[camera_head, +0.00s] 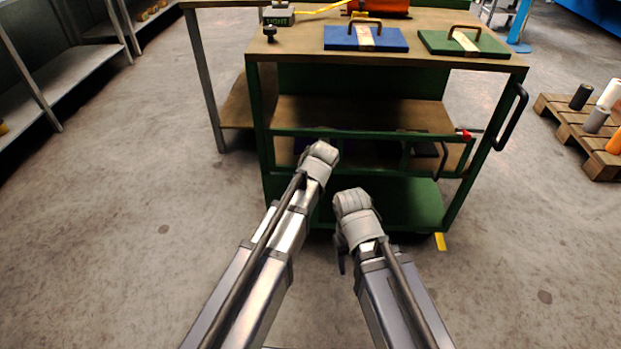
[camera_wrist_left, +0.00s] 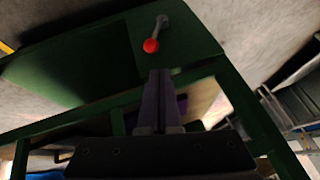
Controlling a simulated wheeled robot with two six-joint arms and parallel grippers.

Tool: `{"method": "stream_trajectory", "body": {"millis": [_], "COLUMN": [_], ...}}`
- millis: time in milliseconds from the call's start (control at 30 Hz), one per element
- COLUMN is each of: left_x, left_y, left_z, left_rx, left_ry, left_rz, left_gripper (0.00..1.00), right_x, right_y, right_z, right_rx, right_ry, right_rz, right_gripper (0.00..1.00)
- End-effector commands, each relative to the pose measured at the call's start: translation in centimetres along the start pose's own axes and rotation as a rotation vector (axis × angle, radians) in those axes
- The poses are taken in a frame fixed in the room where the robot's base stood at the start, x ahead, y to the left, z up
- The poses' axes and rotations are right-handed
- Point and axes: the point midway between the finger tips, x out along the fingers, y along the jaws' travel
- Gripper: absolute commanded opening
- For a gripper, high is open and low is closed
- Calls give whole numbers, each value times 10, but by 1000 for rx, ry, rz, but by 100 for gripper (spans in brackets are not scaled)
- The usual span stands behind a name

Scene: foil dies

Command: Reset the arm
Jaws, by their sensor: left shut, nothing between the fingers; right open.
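My left arm reaches from the lower left to the green cart (camera_head: 262,120) in the head view, and its wrist hides most of the gripper. In the left wrist view my left gripper (camera_wrist_left: 161,75) shows dark purple fingers pressed together with nothing between them. A lever with a red ball knob (camera_wrist_left: 151,45) is just beyond the fingertips in the picture; I cannot tell the distance. In the head view a red knob (camera_head: 463,133) is at the cart's right side. My right gripper (camera_head: 341,263) is mostly hidden under its wrist, open, above the floor before the cart.
On the cart's top lie a blue die plate (camera_head: 345,38) and a green die plate (camera_head: 462,43), both with handles. A black knob (camera_head: 270,33) stands at the top's left. A pallet (camera_head: 569,129) with rolls is at the right.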

Motion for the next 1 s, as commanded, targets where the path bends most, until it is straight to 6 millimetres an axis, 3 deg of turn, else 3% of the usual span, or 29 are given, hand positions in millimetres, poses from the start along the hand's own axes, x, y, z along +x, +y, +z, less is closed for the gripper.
{"method": "stream_trajectory", "body": {"millis": [400,500,567,800,1000], "left_x": [1,-4,-12,-64,-107], "left_y": [0,1,3,15,21], "left_z": [0,12,31,148,226], "left_rx": [0,10,27,162,278], "left_ry": [0,-21,-57,-307,-481], "left_rz": [0,6,17,114,207], "left_gripper": [0,0,0,0,0], "right_x": [1,0,-2,-8,-12], "right_y": [0,0,0,1,2], "right_z": [0,0,0,0,1], "right_rx": [0,0,0,1,2], "right_ry": [0,0,0,-1,-1], "right_rz": [0,0,0,1,2], "right_gripper": [57,57,57,57,57]}}
